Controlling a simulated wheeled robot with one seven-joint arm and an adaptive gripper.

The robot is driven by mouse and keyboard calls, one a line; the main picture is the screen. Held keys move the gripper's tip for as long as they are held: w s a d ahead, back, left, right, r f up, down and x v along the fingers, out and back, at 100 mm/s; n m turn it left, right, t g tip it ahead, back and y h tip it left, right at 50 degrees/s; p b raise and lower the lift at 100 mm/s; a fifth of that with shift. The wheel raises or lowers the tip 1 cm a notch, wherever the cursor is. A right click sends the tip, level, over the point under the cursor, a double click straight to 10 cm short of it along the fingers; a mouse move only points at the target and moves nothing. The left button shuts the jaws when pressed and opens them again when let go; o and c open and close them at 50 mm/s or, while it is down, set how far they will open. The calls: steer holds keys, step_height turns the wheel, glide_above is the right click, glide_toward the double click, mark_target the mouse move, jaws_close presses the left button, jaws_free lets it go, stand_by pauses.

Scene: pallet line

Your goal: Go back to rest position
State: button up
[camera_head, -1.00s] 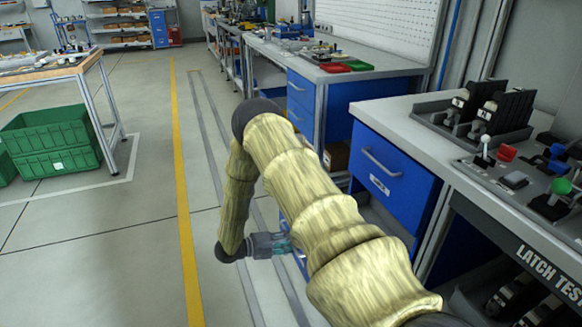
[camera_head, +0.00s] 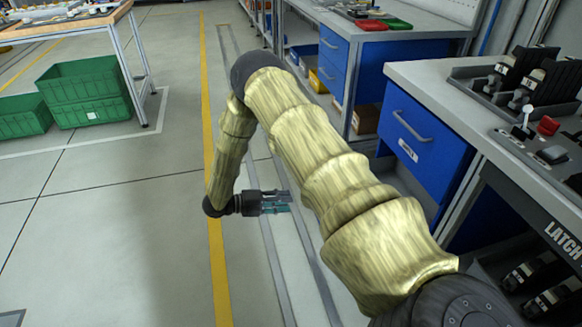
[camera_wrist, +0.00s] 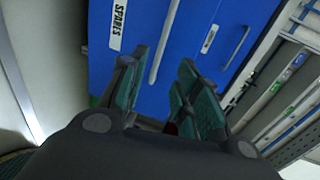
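My gripper (camera_head: 290,201) hangs at the end of my folded arm, over the open floor to the left of the benches. In the wrist view its teal-padded fingers (camera_wrist: 158,88) stand apart with a gap between them. I see no held object in the gap, though a small reddish patch shows low between the fingers and I cannot tell what it is. Behind the fingers in that view is a blue drawer front (camera_wrist: 180,30) with a "SPARES" label and a pale handle.
A latch test bench (camera_head: 440,75) with fixtures and a blue drawer unit (camera_head: 418,140) stand on the right. A second bench (camera_head: 395,38) is behind it. Green crates (camera_head: 85,90) sit by a table at the left. The floor left of the yellow line (camera_head: 213,270) is mostly clear.

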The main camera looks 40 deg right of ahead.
steer(key=shift+a, duration=0.1)
stand_by(0.6)
steer(key=s+a+f+n+t+y, duration=0.15)
steer(key=a+f+n+t, duration=0.35)
steer(key=n, duration=0.6)
steer(key=s+a+f+n+t+y, duration=0.15)
steer(key=a+f+n+t, duration=0.25)
steer(key=f+n+t, duration=0.45)
steer(key=s+a+f+n+g+y, duration=0.15)
steer(key=s+a+n+y, duration=0.25)
steer(key=s+a+n, duration=0.4)
steer(key=s+a+f+n+g+y, duration=0.1)
steer(key=s+a+n+g+y, duration=0.1)
steer(key=s+a+n+y, duration=0.5)
steer(key=s+a+r+n+g, duration=0.25)
steer(key=s+n, duration=0.45)
steer(key=s, duration=0.7)
step_height(320, 180, up, 21)
steer(key=d+p, duration=0.1)
steer(key=p, duration=2)
steer(key=shift+w, duration=0.25)
steer(key=shift+s+d+m, duration=0.1)
steer(key=shift+m, duration=0.15)
